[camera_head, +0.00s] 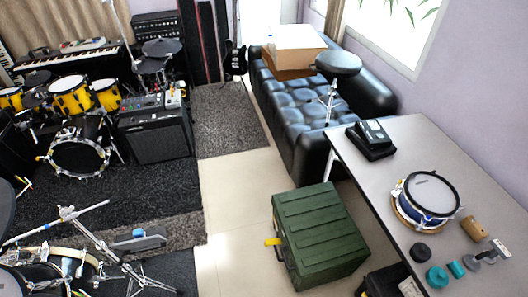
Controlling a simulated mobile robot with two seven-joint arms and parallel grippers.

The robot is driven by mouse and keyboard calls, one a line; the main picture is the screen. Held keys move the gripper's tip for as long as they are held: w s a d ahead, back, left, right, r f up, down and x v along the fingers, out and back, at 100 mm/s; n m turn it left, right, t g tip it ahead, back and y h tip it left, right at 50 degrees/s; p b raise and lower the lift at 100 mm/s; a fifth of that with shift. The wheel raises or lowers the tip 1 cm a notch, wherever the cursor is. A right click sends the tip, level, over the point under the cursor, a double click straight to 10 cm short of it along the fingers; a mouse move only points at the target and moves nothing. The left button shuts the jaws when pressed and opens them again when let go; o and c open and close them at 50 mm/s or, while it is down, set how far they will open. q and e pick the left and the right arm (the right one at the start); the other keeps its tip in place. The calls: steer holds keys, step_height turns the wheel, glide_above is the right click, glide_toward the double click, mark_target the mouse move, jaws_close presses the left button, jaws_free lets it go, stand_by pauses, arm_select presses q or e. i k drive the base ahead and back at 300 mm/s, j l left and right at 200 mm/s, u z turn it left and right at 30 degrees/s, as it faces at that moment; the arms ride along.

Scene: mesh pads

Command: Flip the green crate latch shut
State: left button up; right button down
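The green crate (320,236) stands on the floor, right of the picture's middle, beside the grey table. Its ribbed lid looks closed. A yellow latch (273,241) juts out to the left from the crate's left side. It appears to stand away from the crate wall, but it is small, and its exact angle cannot be told. A dark bracket is on the same side by the latch. Neither of my grippers is in view, and nothing is seen touching the crate or latch.
The grey table (378,185) at right bears a snare drum (430,195), a black pedal (370,138) and small items. A black sofa (290,98) is behind the crate. Drum hardware (75,225) crowds the lower left. Pale floor (228,215) left of the crate is clear.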

mark_target(276, 241)
steer(key=l+u, duration=0.45)
steer(key=l, duration=0.55)
steer(key=l+u, duration=0.5)
steer(key=l, duration=0.5)
steer(key=k+l+z, duration=0.2)
steer(key=l, duration=0.2)
steer(key=k+l+z, duration=0.1)
steer(key=l+z, duration=0.15)
steer(key=i+j+z, duration=0.2)
steer(key=j, duration=0.2)
steer(key=i+j+z, duration=0.25)
steer(key=j, duration=0.2)
steer(key=j+z, duration=0.2)
steer(key=j, duration=0.3)
steer(key=i+j+z, duration=0.25)
steer(key=j, duration=0.25)
steer(key=j+z, duration=0.2)
steer(key=j, duration=0.3)
